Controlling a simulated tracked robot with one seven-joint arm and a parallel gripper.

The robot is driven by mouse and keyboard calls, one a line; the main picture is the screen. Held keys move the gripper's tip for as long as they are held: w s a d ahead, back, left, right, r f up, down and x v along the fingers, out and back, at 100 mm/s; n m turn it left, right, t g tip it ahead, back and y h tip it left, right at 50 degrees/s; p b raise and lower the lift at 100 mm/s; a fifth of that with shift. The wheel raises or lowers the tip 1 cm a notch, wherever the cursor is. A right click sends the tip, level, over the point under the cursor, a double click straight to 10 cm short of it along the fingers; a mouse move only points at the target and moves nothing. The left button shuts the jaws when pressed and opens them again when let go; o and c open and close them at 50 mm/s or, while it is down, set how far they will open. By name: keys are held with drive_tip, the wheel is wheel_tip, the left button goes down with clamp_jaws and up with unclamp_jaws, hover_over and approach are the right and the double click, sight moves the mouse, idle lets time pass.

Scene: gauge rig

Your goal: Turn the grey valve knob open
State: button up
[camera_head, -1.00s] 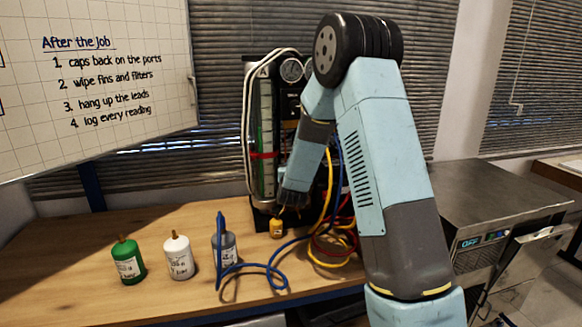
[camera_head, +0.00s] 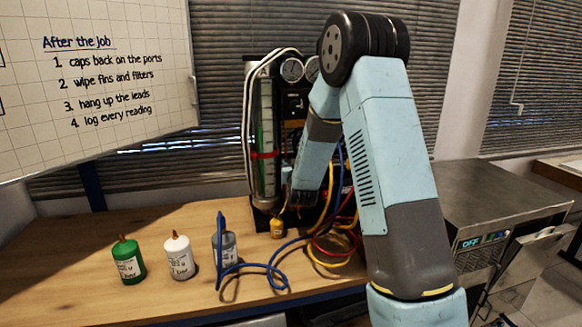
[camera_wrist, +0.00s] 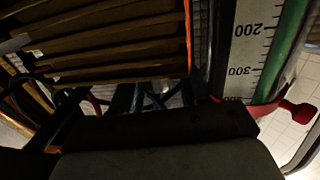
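The gauge rig (camera_head: 265,120) stands at the back of the wooden bench. I cannot make out the grey valve knob for certain in either view; my arm covers the lower right of the rig. My gripper (camera_head: 298,199) is low in front of the rig, dark and mostly hidden by my own forearm. In the wrist view a dark block, likely part of my gripper, fills the bottom, below the measuring scale (camera_wrist: 247,50) and a brown finned part (camera_wrist: 110,45). The fingertips are not clear, so opening and contact cannot be told.
A red knob (camera_wrist: 303,113) sticks out beside the scale tube. A small yellow object (camera_head: 277,228) and yellow, red and blue hoses (camera_head: 330,245) lie near my gripper. Green (camera_head: 128,262), white (camera_head: 178,258) and grey-blue (camera_head: 225,250) bottles stand left. A metal unit (camera_head: 500,205) is right.

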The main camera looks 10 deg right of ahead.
drive_tip(key=shift+o, duration=0.4)
drive_tip(key=shift+s, duration=0.1)
drive_tip(key=s+a, duration=0.1)
drive_tip(key=s, duration=1.2)
drive_tip(key=shift+s+a, duration=0.25)
drive_tip(key=shift+a, duration=0.15)
drive_tip(key=shift+f, duration=0.1)
drive_tip(key=w+a+m+g+h, duration=0.45)
drive_tip(key=a+m+h, duration=0.3)
drive_tip(key=h, duration=0.25)
drive_tip(key=x, duration=1.3)
drive_tip(key=shift+s+d+f, duration=0.2)
drive_tip(key=shift+s+d, duration=0.05)
drive_tip(key=shift+c, duration=0.5)
